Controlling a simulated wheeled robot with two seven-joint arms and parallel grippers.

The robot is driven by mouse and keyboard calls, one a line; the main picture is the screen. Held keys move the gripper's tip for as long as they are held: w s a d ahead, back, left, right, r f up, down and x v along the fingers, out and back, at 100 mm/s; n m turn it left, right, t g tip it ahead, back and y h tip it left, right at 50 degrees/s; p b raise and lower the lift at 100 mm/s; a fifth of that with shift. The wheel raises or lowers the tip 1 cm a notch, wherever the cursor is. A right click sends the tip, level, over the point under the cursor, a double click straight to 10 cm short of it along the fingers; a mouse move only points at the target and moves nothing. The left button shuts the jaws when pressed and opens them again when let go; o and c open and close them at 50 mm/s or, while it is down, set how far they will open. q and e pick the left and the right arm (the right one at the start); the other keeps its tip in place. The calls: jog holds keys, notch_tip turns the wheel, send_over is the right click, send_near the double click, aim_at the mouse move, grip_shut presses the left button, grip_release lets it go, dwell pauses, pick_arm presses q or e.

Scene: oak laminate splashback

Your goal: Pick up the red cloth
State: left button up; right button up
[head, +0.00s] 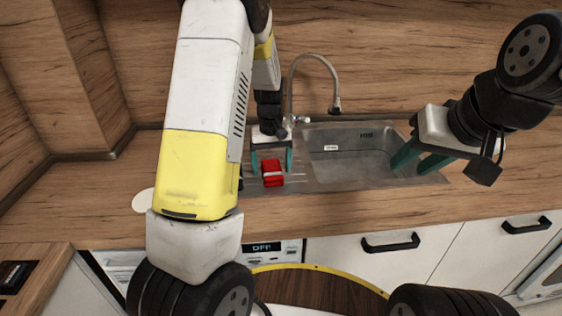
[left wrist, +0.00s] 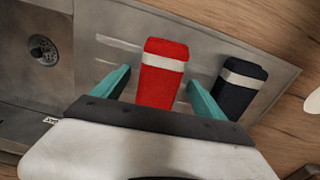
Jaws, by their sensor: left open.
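The red cloth (head: 272,172) is a folded bundle with a pale band, lying on the sink's drainboard left of the basin. It also shows in the left wrist view (left wrist: 162,80), between the two teal fingers. My left gripper (head: 271,162) is open, with one finger on each side of the cloth. In the left wrist view the gripper (left wrist: 158,95) shows gaps beside the cloth, and I cannot tell any contact. My right gripper (head: 420,160) is open and empty in front of the right part of the basin.
A dark cloth (left wrist: 238,82) with a pale band lies beside the red one. The steel sink basin (head: 350,165) and curved faucet (head: 335,95) stand to the right and behind. A white round object (head: 143,201) lies on the counter at left.

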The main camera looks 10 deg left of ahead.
pick_arm(q)
jog(key=shift+f, duration=0.5)
jog(key=c, duration=1.4)
jog(key=shift+c, duration=0.2)
jog(key=shift+r, duration=0.45)
jog(key=r, duration=0.3)
jog(key=shift+s+d, duration=0.15)
jog(key=shift+s, duration=0.2)
jog(key=s+d, duration=0.1)
jog(key=s, duration=0.4)
jog(key=s+d, duration=0.1)
jog(key=s, duration=0.4)
jog(key=s+d+r, duration=0.1)
jog(key=s, duration=0.4)
jog(key=shift+d+r, duration=0.1)
jog(key=shift+d, duration=0.1)
